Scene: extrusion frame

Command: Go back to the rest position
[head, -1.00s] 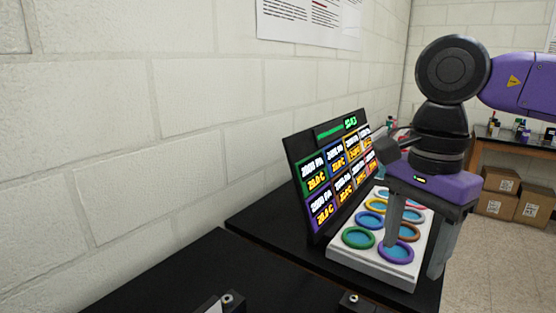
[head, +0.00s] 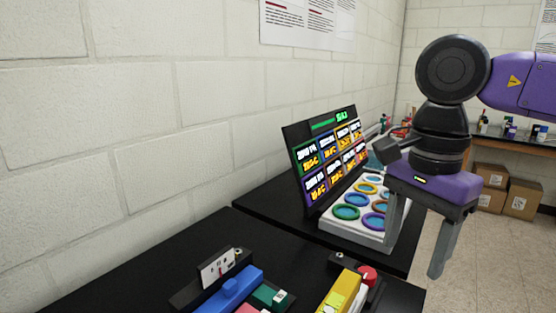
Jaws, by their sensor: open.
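My gripper (head: 416,238) hangs from my arm at the right of the head view, pointing down. Its two grey fingers are wide apart with nothing between them. In the picture it overlaps the right side of a white tray (head: 352,238) with several coloured rings around blue wells. One finger shows in front of the tray's right edge, the other in front of the floor. I cannot tell how far the fingers are from the tray.
A black display panel (head: 298,152) with coloured readouts stands behind the tray on a black table (head: 262,205). On the nearer black table lie a blue block (head: 232,290), a green block (head: 270,296) and a yellow block (head: 342,292). Cardboard boxes (head: 522,199) sit on the floor at right.

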